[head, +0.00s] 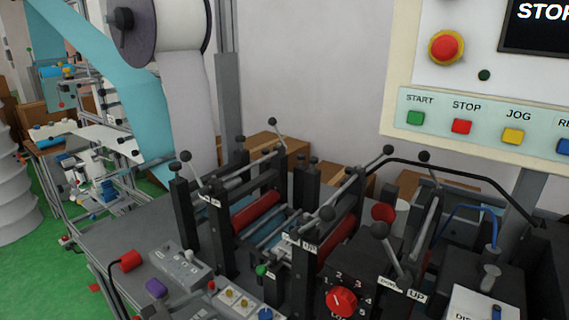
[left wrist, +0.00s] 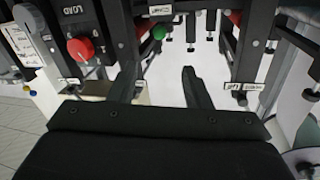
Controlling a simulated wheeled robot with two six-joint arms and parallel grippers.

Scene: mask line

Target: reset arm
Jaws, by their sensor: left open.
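My left gripper (left wrist: 160,90) shows in the left wrist view with its two dark fingers apart and nothing between them. Its fingers point towards the mask machine, where a red knob (left wrist: 80,48) is on the left and a small green knob (left wrist: 159,32) is beyond the fingertips. In the head view I cannot make out the gripper clearly among the dark machine parts. The machine's red dial (head: 341,301) and green knob (head: 262,270) show there at the bottom. My right gripper is in neither view.
Black posts and ball-ended levers (head: 326,213) crowd the machine around red rollers (head: 257,212). A control panel (head: 485,140) with START, STOP and JOG buttons stands at the upper right. A white roll (head: 182,20) hangs above.

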